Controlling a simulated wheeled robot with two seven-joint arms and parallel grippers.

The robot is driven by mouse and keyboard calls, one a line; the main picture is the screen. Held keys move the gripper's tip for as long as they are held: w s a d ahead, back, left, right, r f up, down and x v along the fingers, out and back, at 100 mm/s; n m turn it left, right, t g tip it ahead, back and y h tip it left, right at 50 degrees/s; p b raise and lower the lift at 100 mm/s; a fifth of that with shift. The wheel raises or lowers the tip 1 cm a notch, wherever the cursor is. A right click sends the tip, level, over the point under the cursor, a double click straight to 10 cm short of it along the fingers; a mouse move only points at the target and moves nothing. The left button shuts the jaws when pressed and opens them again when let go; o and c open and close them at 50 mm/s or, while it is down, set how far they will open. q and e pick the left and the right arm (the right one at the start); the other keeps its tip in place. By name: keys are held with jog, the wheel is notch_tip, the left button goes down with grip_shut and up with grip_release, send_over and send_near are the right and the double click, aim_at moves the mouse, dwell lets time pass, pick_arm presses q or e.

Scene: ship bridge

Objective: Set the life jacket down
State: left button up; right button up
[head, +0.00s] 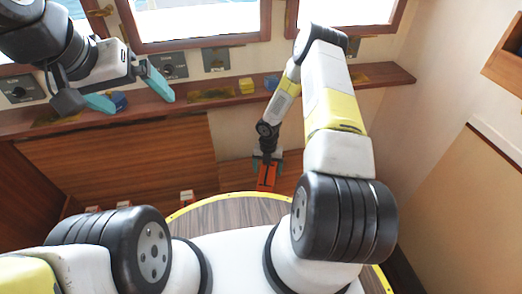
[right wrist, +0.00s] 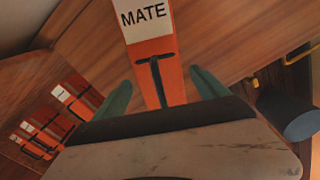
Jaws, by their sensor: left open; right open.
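An orange life jacket (right wrist: 156,70) with a white label reading MATE and a dark strap lies between the fingers of my right gripper (right wrist: 161,88) in the right wrist view. The fingers are open, with a gap visible on each side of it. In the head view the orange jacket (head: 266,177) shows just below my right gripper (head: 267,160), in front of the wooden panelling. What bears its weight is hidden. My left gripper (head: 130,92) is open near the window ledge at upper left, far from the jacket.
Several similar orange jackets with white labels (right wrist: 62,95) stand in a row at left in the right wrist view. A wooden ledge (head: 330,84) under the windows carries a yellow block (head: 246,86) and blue objects (head: 118,101). A yellow-rimmed round top (head: 232,212) is in the foreground.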

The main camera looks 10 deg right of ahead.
notch_tip(320, 180, up, 10)
jog(key=shift+f, duration=0.1)
dwell(0.5)
